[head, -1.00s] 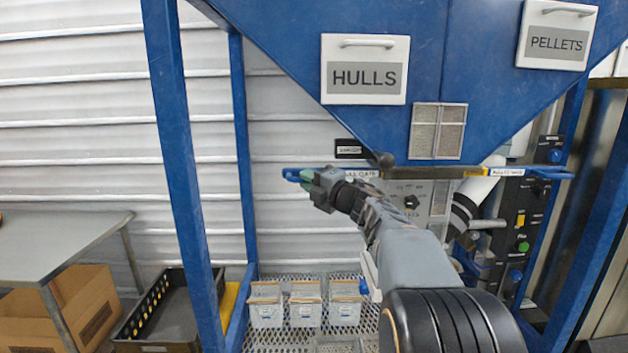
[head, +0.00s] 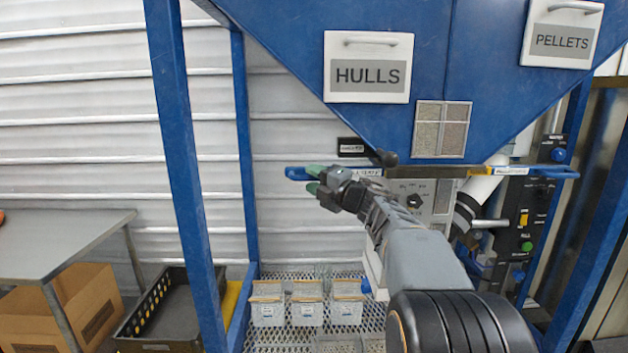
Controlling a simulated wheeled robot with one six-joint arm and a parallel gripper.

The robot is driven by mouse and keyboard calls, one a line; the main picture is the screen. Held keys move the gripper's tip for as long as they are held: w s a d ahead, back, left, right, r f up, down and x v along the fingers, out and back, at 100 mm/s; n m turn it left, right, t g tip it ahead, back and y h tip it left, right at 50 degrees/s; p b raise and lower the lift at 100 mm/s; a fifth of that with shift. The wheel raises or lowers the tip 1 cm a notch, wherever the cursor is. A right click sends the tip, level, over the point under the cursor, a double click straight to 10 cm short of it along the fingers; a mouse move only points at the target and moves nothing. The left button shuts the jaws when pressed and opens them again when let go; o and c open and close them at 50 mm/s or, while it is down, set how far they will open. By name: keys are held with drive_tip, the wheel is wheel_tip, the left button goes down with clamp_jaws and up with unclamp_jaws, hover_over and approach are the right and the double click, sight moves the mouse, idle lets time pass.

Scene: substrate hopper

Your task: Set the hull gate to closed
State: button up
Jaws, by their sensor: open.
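The hull gate handle (head: 298,173) is a blue bar sticking out to the left below the blue hopper. Its white label (head: 367,172) is partly hidden by my gripper. My gripper (head: 314,180) is open, with green-tipped fingers pointing left, in front of and slightly below the bar. Whether the fingers touch the bar I cannot tell. The white HULLS panel (head: 368,70) is on the hopper above.
A second blue handle (head: 560,171) sticks out right, near a dark switch panel (head: 528,215). A blue frame post (head: 180,170) stands left. Small bins (head: 307,311) sit on the mesh platform below. A grey table (head: 60,240) is at far left.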

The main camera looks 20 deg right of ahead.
drive_tip(key=b+v, duration=0.3)
drive_tip(key=v, duration=1)
drive_tip(key=shift+s, duration=0.15)
drive_tip(key=d+f+m+h, duration=0.6)
drive_tip(key=d+m+h, duration=0.6)
drive_tip(key=m+h, duration=0.35)
drive_tip(key=s+a+f+m+g+h, duration=0.1)
drive_tip(key=s+f+m+g, duration=0.2)
drive_tip(key=f+m+g, duration=0.45)
drive_tip(key=s+a+f+m+g+y, duration=0.45)
drive_tip(key=s+a+f, duration=0.35)
drive_tip(key=a+f, duration=0.5)
drive_tip(key=s+a+f+n+g+y, duration=0.1)
drive_tip(key=s+a+y, duration=0.1)
drive_tip(key=a, duration=0.4)
drive_tip(key=s+a+f+n+y, duration=0.1)
drive_tip(key=s+a+n, duration=0.1)
drive_tip(key=a, duration=0.5)
drive_tip(key=shift+s+a+f+g+y, duration=0.15)
drive_tip(key=shift+s+f+g+y, duration=0.25)
drive_tip(key=shift+s, duration=0.15)
